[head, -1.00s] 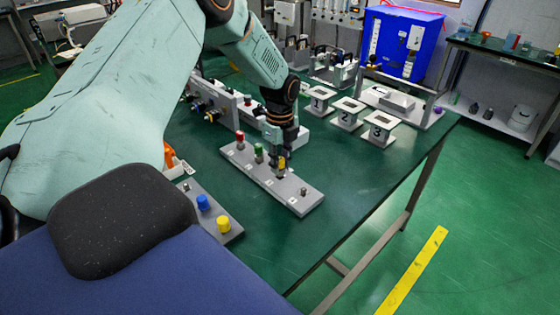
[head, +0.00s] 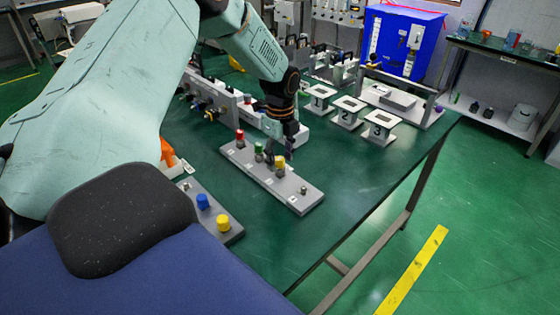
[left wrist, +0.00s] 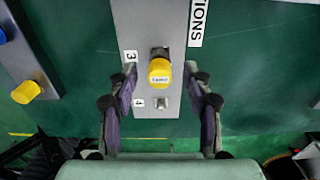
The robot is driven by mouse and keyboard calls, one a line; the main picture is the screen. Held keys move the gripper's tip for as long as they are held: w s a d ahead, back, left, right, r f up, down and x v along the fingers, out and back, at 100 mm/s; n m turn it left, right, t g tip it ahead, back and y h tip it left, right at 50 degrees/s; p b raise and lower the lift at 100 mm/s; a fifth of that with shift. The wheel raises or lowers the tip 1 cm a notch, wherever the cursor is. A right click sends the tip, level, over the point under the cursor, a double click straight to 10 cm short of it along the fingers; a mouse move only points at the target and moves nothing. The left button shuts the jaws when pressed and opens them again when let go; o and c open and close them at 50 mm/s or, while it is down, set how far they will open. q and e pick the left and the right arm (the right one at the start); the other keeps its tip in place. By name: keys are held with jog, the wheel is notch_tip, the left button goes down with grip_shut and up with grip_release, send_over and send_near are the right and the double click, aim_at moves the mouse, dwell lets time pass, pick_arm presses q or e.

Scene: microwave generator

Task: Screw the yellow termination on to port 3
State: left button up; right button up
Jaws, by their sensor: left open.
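The yellow termination (head: 280,163) stands upright on the grey port block (head: 298,192), beside the label 3 in the left wrist view (left wrist: 159,73). My left gripper (head: 277,152) is open and just behind it in the head view. In the left wrist view my left fingers (left wrist: 160,72) show on either side of the termination, with gaps between. A red cap (head: 240,136) and a green cap (head: 259,149) stand on the same block. The bare connector by label 4 (head: 303,190) has no cap. My right gripper is not in view.
A second grey holder (head: 232,233) carries a blue cap (head: 202,202) and another yellow cap (head: 223,223). Numbered stands (head: 380,128) and a blue cabinet (head: 402,42) are farther back. The green table is clear right of the block.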

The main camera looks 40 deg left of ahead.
pick_arm(q)
notch_tip(320, 180, up, 10)
jog(key=shift+r, duration=0.25)
dwell(0.6)
